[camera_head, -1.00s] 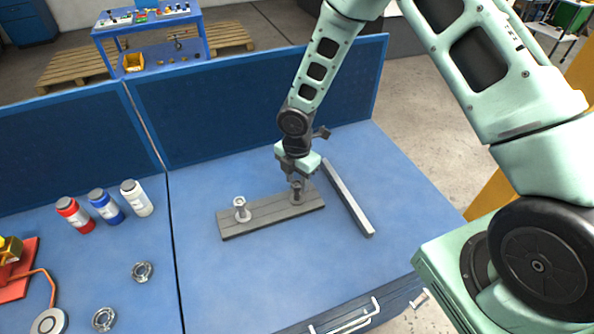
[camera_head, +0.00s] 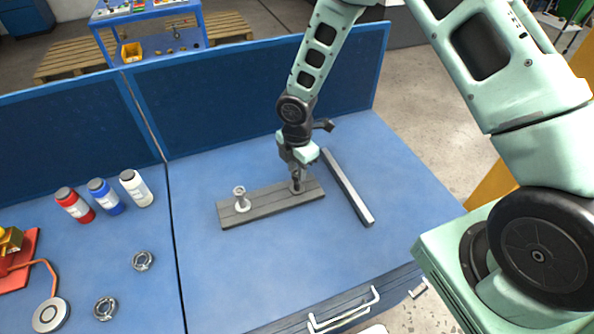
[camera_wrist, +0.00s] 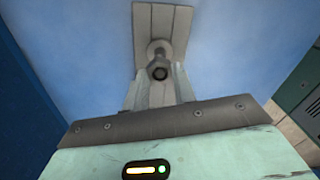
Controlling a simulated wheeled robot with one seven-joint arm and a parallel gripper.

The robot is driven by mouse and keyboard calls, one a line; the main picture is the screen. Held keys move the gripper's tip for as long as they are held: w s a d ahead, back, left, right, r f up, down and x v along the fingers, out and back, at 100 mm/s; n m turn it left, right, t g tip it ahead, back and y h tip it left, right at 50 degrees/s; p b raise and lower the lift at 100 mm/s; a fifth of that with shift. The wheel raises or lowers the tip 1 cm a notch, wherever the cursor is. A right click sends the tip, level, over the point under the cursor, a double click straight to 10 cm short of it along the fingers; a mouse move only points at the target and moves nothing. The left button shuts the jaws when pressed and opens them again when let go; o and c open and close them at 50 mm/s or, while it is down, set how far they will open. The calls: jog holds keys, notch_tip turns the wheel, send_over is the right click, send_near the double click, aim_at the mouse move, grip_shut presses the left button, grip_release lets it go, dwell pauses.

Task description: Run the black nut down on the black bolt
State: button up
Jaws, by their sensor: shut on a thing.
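A grey board (camera_head: 265,205) lies on the blue table with two upright bolts on it. The black bolt (camera_head: 297,188) stands near its right end, and a pale bolt (camera_head: 241,199) stands near its left end. My gripper (camera_head: 297,180) points down over the black bolt. In the wrist view its two fingers (camera_wrist: 160,78) are on either side of a dark round piece (camera_wrist: 159,72), which I take to be the black nut at the bolt top. Nut and bolt cannot be told apart clearly. The pale bolt (camera_wrist: 160,47) shows just beyond.
A grey bar (camera_head: 347,187) lies right of the board. Red, blue and white bottles (camera_head: 106,196) stand at the left, with two metal rings (camera_head: 143,260) in front. A blue panel (camera_head: 255,85) closes the back. The table front is clear.

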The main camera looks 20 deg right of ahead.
jog(key=m+b, duration=0.1)
jog(key=m, duration=0.2)
jog(key=m+b, duration=0.1)
jog(key=m, duration=0.2)
jog(key=shift+f+m, duration=0.2)
jog(key=shift+m, duration=0.2)
jog(key=o, duration=1.1)
jog(key=shift+r, duration=0.2)
notch_tip(320, 180, up, 17)
jog(key=b, duration=0.4)
jog(key=s+a+f+m+b, duration=0.1)
jog(key=s+a+m, duration=0.1)
jog(key=s, duration=0.7)
jog(key=s+a+f+m+b, duration=0.1)
jog(key=s+a+m+b, duration=0.1)
jog(key=s, duration=0.7)
jog(key=s+a+f+m+b, duration=0.1)
jog(key=s+a+m+b, duration=0.1)
jog(key=s, duration=0.6)
jog(key=shift+s+a+f+m+y, duration=0.15)
jog(key=shift+s+m+y, duration=0.15)
jog(key=shift+s+m, duration=0.1)
